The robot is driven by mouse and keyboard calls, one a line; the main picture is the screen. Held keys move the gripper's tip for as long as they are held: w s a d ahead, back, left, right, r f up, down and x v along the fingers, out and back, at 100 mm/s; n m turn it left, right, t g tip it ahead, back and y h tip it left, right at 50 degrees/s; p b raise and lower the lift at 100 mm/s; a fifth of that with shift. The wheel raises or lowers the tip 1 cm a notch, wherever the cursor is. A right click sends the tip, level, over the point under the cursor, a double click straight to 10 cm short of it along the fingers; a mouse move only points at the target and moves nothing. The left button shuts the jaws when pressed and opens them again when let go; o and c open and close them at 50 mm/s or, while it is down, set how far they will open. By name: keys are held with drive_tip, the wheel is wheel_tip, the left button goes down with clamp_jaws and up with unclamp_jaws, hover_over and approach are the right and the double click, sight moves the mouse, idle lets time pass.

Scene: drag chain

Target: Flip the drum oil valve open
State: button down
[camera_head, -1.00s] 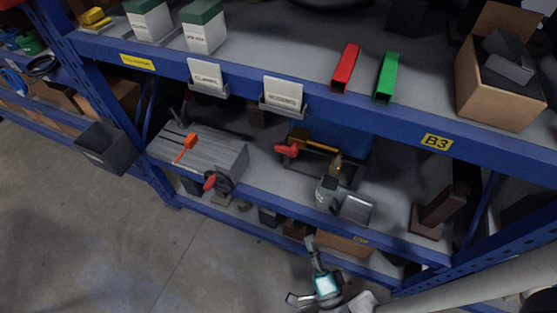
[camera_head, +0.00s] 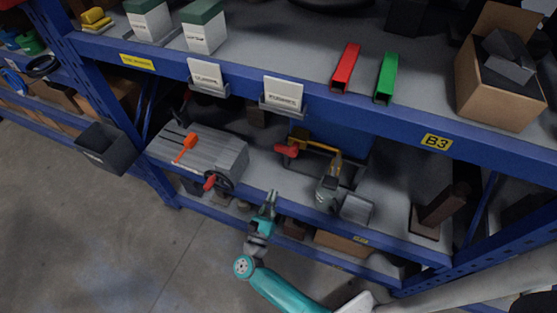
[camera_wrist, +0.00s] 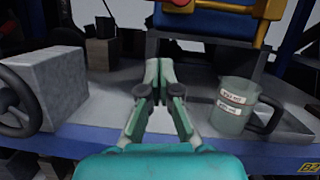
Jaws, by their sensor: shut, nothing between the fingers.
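A blue drum (camera_head: 340,138) in a yellow frame sits on the middle shelf. A red piece (camera_head: 286,150) sticks out at its left, and a brass tap-like part (camera_head: 337,161) hangs at its front right; which one is the valve handle I cannot tell. In the wrist view the blue drum (camera_wrist: 215,24) shows at the top, with the red piece cut off by the edge. My gripper (camera_head: 272,196) is shut and empty, at the shelf's front edge, below and left of the drum. Its fingertips (camera_wrist: 160,66) point toward the drum and are apart from it.
A grey-green measuring jug (camera_wrist: 235,108) stands right of my gripper, below the brass part. A grey block with a black handwheel (camera_head: 221,182) stands to the left. The upper shelf's blue front beam (camera_head: 380,119) runs above. Floor in front is clear.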

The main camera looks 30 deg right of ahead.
sight(288, 147)
drive_tip(key=shift+w+a+f+m+g+h, duration=0.1)
drive_tip(key=shift+w+a+m+g+h, duration=0.1)
drive_tip(key=shift+w+m+g, duration=0.3)
drive_tip(key=shift+w+a+f+m+g+h, duration=0.1)
drive_tip(key=shift+w+a+m+g, duration=0.2)
drive_tip(key=shift+m, duration=0.4)
drive_tip(key=shift+w+d+r, duration=0.1)
drive_tip(key=shift+d, duration=0.05)
drive_tip(key=w+d+r, duration=0.5)
drive_tip(key=d+r, duration=0.1)
drive_tip(key=d, duration=0.1)
drive_tip(key=shift+w+d+r, duration=0.2)
drive_tip(key=shift+w+d, duration=0.1)
drive_tip(key=shift+w, duration=0.1)
